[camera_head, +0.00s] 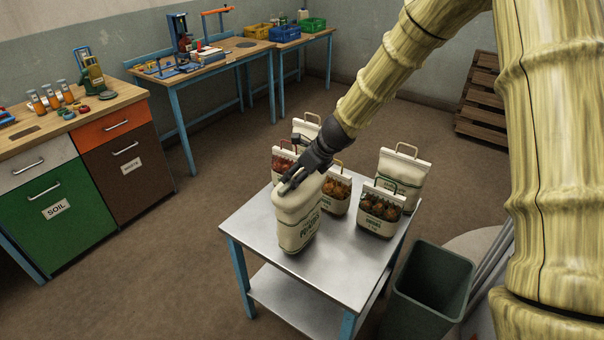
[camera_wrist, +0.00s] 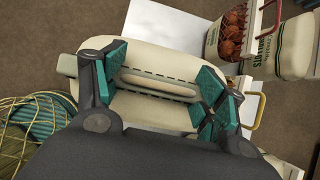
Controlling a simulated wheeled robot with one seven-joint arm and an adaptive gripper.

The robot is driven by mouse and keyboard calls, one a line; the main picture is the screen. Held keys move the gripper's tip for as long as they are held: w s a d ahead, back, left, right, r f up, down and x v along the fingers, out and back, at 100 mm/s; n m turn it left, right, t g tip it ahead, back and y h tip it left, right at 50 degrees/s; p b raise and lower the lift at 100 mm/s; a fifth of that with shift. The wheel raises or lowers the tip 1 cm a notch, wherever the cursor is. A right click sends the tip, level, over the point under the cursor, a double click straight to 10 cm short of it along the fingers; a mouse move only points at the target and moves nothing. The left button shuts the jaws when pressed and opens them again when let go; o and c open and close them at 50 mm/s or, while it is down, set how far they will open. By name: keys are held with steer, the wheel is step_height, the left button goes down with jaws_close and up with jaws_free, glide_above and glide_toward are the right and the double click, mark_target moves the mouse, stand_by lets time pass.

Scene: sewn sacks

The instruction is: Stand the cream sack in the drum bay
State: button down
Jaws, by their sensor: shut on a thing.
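A cream sack (camera_head: 298,218) with dark green lettering stands roughly upright at the near left part of the metal table (camera_head: 345,268). My gripper (camera_head: 291,181) reaches down onto its top. In the wrist view my gripper (camera_wrist: 160,90) has teal pads on either side of the sack's top (camera_wrist: 150,60), around its slotted handle, and is shut on it. I cannot tell whether the sack's base touches the table. Another cream sack (camera_head: 403,178) with a handle stands at the table's far right. I cannot make out the drum bay.
Several handled bags with brown or red contents, such as this one (camera_head: 380,208), stand close behind the sack. A dark green bin (camera_head: 432,285) stands right of the table. Workbenches (camera_head: 225,58) line the back. The table's front is clear. A wire basket (camera_wrist: 32,120) shows at left in the wrist view.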

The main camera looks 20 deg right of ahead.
mark_target(300, 206)
steer(key=shift+f+p, duration=0.3)
steer(key=shift+f, duration=1.1)
steer(key=shift+c, duration=0.9)
jaws_free()
steer(key=shift+s+f, duration=0.1)
steer(key=shift+s, duration=0.05)
